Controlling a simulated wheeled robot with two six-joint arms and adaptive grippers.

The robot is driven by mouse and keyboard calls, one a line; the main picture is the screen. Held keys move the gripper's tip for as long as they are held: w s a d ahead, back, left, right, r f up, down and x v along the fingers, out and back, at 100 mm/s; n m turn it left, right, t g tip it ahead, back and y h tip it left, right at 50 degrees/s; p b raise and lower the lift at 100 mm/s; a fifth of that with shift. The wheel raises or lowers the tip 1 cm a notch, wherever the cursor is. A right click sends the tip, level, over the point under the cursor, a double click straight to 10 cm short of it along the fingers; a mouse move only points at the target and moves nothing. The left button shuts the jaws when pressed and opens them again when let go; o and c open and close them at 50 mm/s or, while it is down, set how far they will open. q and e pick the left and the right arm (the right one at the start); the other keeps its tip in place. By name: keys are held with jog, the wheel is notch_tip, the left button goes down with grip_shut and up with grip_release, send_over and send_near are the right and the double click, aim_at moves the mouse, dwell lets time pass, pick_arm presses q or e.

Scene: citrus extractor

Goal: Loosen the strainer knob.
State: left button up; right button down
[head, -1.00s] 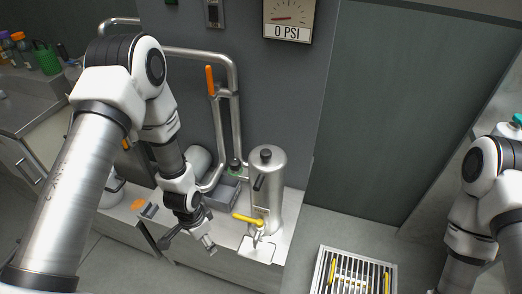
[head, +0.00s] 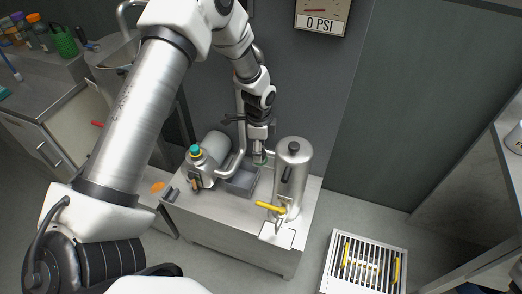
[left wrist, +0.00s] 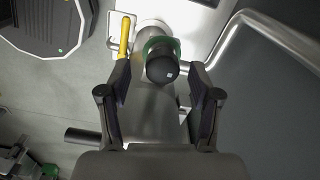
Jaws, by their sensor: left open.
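The strainer knob seems to be the dark round knob with a green ring in the left wrist view (left wrist: 162,68); in the head view only a bit of green (head: 260,160) shows under my gripper, beside the pipe. My left gripper (head: 257,138) points down there, behind and left of the steel tank. In the left wrist view my left gripper (left wrist: 159,72) is open, with one finger on each side of the knob and gaps visible. Whether the fingers are level with it I cannot tell. My right gripper is not in view.
The steel tank (head: 292,168) with a black cap and yellow lever (head: 270,208) stands close on the right. A steel pipe (head: 239,160) rises close on the left, above a grey tray (head: 243,180). The gauge (head: 321,20) reads 0 PSI.

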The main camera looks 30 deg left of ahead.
pick_arm(q)
notch_tip(320, 180, down, 3)
jog(key=shift+w+r, duration=0.15)
jog(key=shift+r, duration=0.05)
jog(key=shift+w+f, duration=0.15)
jog(key=shift+f, duration=0.05)
jog(key=shift+s+r, duration=0.15)
jog(key=shift+s, duration=0.05)
jog(key=c, duration=1.2)
jog(key=shift+o, duration=0.2)
jog(key=shift+n, duration=0.4)
